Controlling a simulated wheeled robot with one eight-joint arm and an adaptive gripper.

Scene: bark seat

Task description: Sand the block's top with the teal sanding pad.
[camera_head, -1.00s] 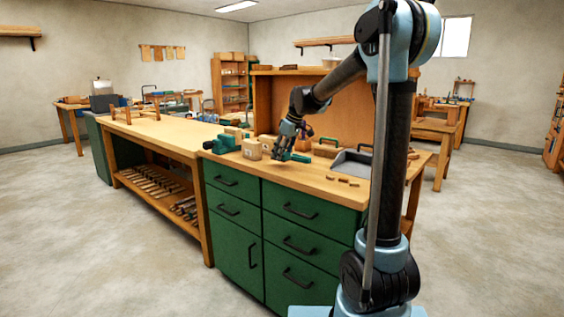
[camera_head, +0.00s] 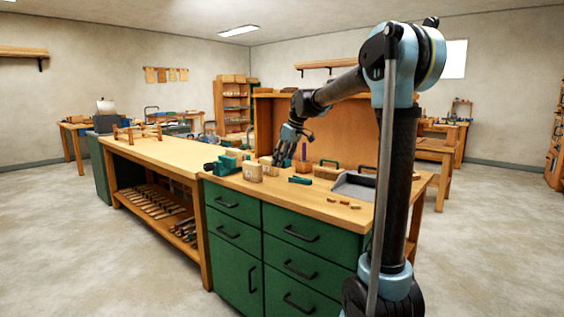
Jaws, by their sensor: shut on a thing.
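My gripper (camera_head: 281,158) points down over the bench, just right of the pale wooden blocks. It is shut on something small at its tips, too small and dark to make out. A pale wooden block (camera_head: 252,172) stands on the bench top, with another pale piece behind it, close to my gripper. A teal vise (camera_head: 227,161) is left of them, with a pale piece at its jaws. A short teal bar (camera_head: 300,180) lies on the bench right of my gripper. I cannot tell whether this bar or the held thing is the sanding pad.
The green-drawered bench (camera_head: 290,215) has a grey dustpan-like tray (camera_head: 355,187) at the right. Small wood pieces (camera_head: 343,202) lie near the front edge. A long workbench (camera_head: 155,150) adjoins at the left.

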